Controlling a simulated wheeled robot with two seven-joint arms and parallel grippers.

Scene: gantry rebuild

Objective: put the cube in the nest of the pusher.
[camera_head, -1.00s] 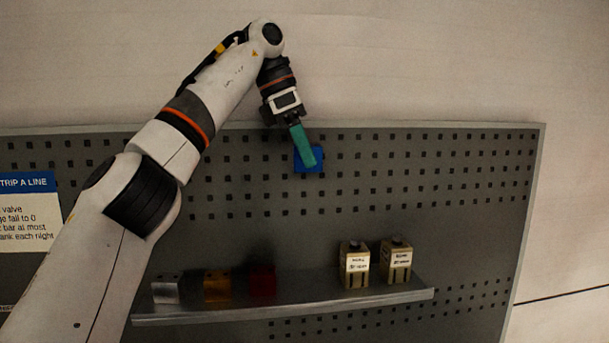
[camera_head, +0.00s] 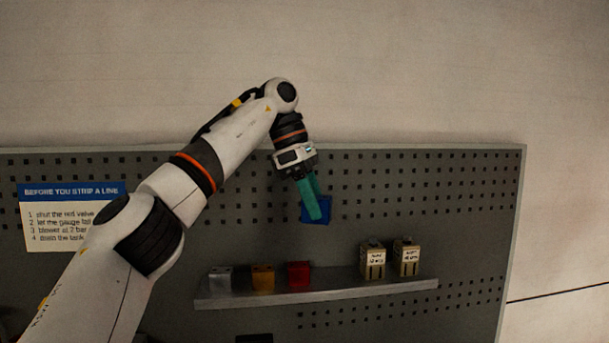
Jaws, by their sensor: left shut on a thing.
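A blue cube (camera_head: 318,212) is at the tip of my left gripper (camera_head: 314,206), in front of the pegboard. The gripper has green fingers, points down and is shut on the cube, which it holds in the air above the shelf. The fingers cover part of the cube. The pusher and its nest cannot be made out in this view. My right gripper is not in view.
A grey shelf (camera_head: 330,291) on the pegboard (camera_head: 460,210) carries silver (camera_head: 220,278), amber (camera_head: 263,278) and red (camera_head: 299,275) blocks, and two labelled tan blocks (camera_head: 373,261) (camera_head: 406,258). A sign (camera_head: 70,215) hangs at left. A dark object (camera_head: 254,338) shows at the bottom edge.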

